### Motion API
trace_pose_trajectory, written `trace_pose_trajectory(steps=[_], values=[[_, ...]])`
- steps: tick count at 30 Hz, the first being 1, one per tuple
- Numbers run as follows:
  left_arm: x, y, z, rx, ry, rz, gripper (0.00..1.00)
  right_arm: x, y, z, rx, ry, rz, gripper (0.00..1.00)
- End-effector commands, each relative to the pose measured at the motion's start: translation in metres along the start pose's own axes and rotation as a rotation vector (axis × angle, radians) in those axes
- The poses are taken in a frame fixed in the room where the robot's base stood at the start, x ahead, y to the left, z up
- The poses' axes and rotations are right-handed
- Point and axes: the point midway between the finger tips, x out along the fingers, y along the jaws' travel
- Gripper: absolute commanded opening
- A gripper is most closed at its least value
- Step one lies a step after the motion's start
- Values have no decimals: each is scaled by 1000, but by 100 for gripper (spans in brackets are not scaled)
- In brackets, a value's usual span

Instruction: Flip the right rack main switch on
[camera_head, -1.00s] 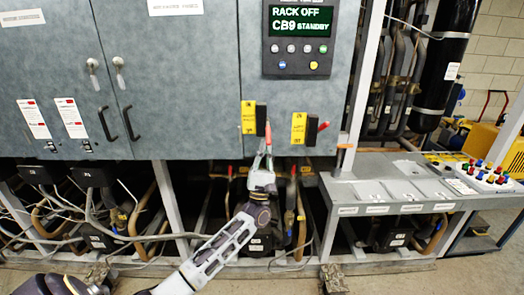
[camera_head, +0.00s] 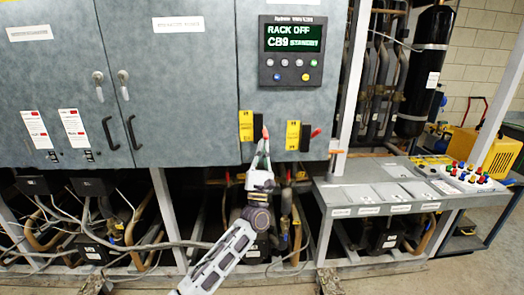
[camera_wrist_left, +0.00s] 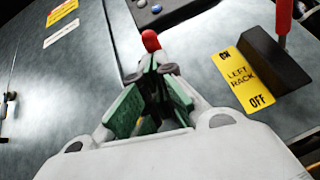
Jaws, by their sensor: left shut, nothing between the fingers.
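The right rack main switch (camera_head: 306,138) is a black block with a red handle beside a yellow label (camera_head: 293,135), low on the grey cabinet. Its handle slants up to the right. The left rack switch (camera_head: 257,126) is to its left, and its "LEFT RACK" label (camera_wrist_left: 246,78) reads ON at the top and OFF at the bottom in the wrist view. My left gripper (camera_head: 264,146) is shut and empty, just below the left switch in the head view. In the wrist view a red tip shows at its fingertips (camera_wrist_left: 152,62); I cannot tell what it belongs to. My right gripper is not in view.
A display panel (camera_head: 291,50) above the switches reads "RACK OFF" and "CB9 STANDBY". A grey bench (camera_head: 372,185) stands at the right with a button box (camera_head: 468,178). Pipes and cables fill the space under the cabinet. A metal post (camera_head: 350,80) stands right of the switches.

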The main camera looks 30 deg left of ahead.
Motion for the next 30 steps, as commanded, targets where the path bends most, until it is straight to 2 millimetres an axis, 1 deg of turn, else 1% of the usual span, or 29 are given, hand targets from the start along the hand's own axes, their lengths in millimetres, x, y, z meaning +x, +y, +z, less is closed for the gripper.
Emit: trace_pose_trajectory(steps=[6, 16, 24, 30], values=[[4, 1, 6, -13, 73, -9, 0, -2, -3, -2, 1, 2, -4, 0], [11, 4, 16, -11, 68, -9, 0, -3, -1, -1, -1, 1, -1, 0], [24, 8, 28, -10, 67, -8, 0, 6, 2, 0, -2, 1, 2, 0], [31, 9, 32, -10, 68, -9, 0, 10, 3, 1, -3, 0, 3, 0]])
